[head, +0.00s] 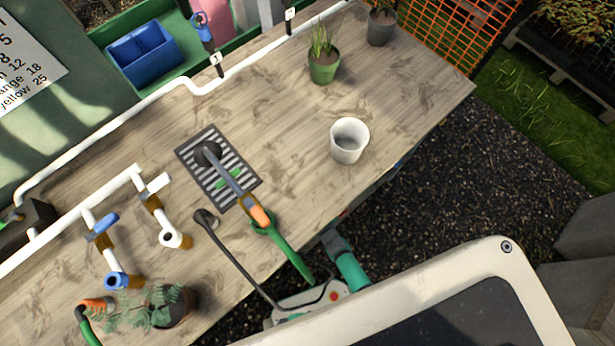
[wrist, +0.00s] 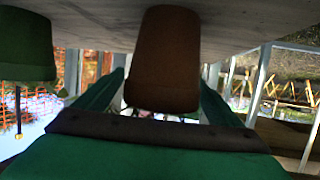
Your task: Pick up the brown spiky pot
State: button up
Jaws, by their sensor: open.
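In the wrist view a plain brown pot (wrist: 165,60) is large and central, shown upside down with its rim toward the bottom of the picture. Its plant is not clear there. My green gripper (wrist: 162,105) is open, with one finger showing on each side of the pot; I cannot tell whether they touch it. In the head view a dark pot with a leafy plant (head: 381,28) stands at the top of the table; I cannot tell whether it is the same pot. My gripper's fingertips are not clear in the head view.
A green pot (head: 323,68) with spiky leaves stands on the wooden table (head: 290,130); a green pot also shows in the wrist view (wrist: 27,45). A white pot (head: 348,140) stands nearer. A dark pot with ferny leaves (head: 178,305) is lower left. White pipes (head: 110,185) run along the left.

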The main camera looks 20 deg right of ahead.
jog(key=shift+w+a+f, duration=0.1)
jog(key=shift+w, duration=0.2)
jog(key=c, duration=1.3)
jog(key=shift+c, duration=0.2)
